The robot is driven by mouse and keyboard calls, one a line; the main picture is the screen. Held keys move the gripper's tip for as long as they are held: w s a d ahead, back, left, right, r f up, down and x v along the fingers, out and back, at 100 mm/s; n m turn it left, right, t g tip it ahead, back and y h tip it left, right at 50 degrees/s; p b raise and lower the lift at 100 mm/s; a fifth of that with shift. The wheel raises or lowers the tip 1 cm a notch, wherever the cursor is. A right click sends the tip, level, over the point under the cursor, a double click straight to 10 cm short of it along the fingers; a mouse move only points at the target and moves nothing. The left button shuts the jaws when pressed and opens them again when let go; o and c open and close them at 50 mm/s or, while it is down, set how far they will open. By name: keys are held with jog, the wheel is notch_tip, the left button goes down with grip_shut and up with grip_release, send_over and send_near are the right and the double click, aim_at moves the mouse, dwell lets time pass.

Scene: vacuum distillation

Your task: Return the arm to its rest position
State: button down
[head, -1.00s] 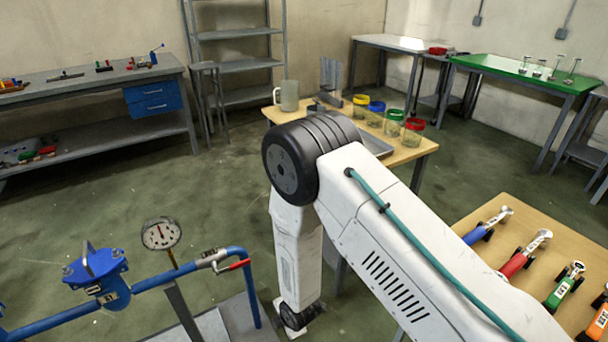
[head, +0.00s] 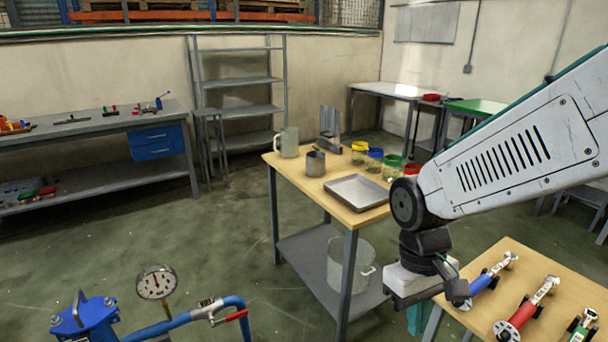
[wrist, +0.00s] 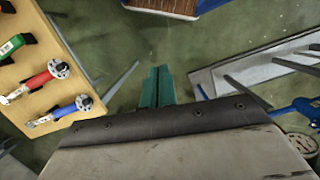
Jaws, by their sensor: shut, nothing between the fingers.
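My arm comes in from the right in the head view and bends down at the elbow. My gripper (wrist: 157,76) shows in the wrist view as two teal fingers side by side, touching, with nothing between them. In the head view, part of the teal gripper (head: 418,319) shows below the wrist, beside the left edge of the near right wooden table (head: 495,266). The fingers hang over the green floor in the wrist view.
Blue, red and green-handled tools (head: 487,278) lie on the near table. Behind is a wooden table (head: 327,187) with a metal tray (head: 357,192), mugs and several colored-lid jars. A blue pipe rig with a gauge (head: 156,283) stands front left.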

jog(key=s+d+r+m+t, duration=0.3)
jog(key=s+d+r, duration=0.5)
jog(key=r, duration=0.3)
jog(key=shift+s+r+m+t+y, duration=0.3)
jog(key=shift+s+m+t+y, duration=0.1)
jog(key=shift+s+m, duration=0.3)
dwell(0.7)
